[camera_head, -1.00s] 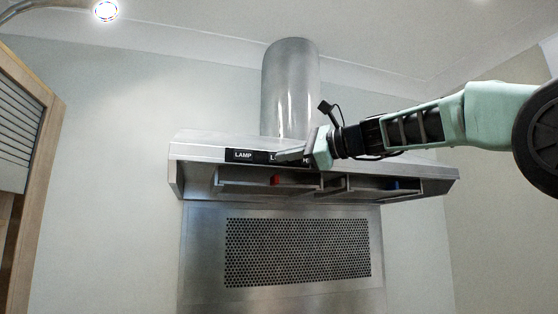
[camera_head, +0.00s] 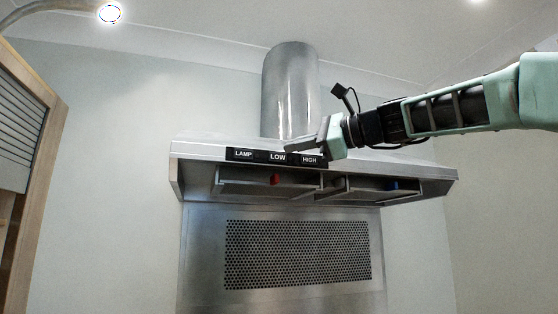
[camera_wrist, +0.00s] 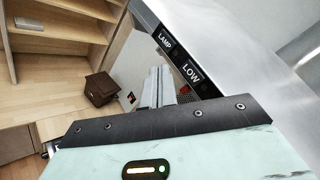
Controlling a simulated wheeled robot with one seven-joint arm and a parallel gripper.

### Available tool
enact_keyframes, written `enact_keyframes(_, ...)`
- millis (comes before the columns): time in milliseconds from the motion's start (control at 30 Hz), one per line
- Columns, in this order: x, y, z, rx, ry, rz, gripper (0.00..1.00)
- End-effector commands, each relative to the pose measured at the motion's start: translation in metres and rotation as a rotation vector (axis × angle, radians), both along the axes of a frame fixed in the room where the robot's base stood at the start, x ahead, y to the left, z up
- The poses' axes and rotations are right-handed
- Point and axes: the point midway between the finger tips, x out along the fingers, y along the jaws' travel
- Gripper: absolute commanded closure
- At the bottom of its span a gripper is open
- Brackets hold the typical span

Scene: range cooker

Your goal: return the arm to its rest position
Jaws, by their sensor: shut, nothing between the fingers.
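My gripper (camera_head: 291,146) shows in the head view in front of the range hood (camera_head: 410,167), near the upper edge of its label panel (camera_head: 277,157). The LAMP, LOW and HIGH labels are readable there. The fingers are shut and empty. In the wrist view my gripper's fingers (camera_wrist: 160,72) lie side by side, with the label panel (camera_wrist: 178,54) just beyond and to the right. HIGH is hidden in that view. My arm reaches in from the right of the head view. Whether the fingers touch the hood cannot be told.
The steel duct (camera_head: 290,88) rises behind my gripper. A perforated steel backsplash (camera_head: 297,254) is below the hood. A wooden cabinet (camera_head: 38,190) stands at the left. The wrist view shows wooden shelves (camera_wrist: 55,62) and a brown box-like object (camera_wrist: 100,88). Open air lies below my arm.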

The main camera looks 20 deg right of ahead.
Motion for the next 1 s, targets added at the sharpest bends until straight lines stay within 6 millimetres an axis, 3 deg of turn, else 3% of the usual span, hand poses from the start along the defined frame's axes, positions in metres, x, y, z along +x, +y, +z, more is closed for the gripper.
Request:
enact_keyframes(500,0.000,0.000,0.000,0.000,0.000,0.000,1.00)
enact_keyframes(567,0.002,0.006,-0.016,-0.027,0.010,0.009,1.00)
enact_keyframes(667,0.005,0.025,-0.062,-0.125,0.029,0.038,1.00)
enact_keyframes(767,0.001,0.052,-0.127,-0.275,0.047,0.097,1.00)
enact_keyframes(1000,-0.041,0.109,-0.289,-0.682,0.030,0.332,1.00)
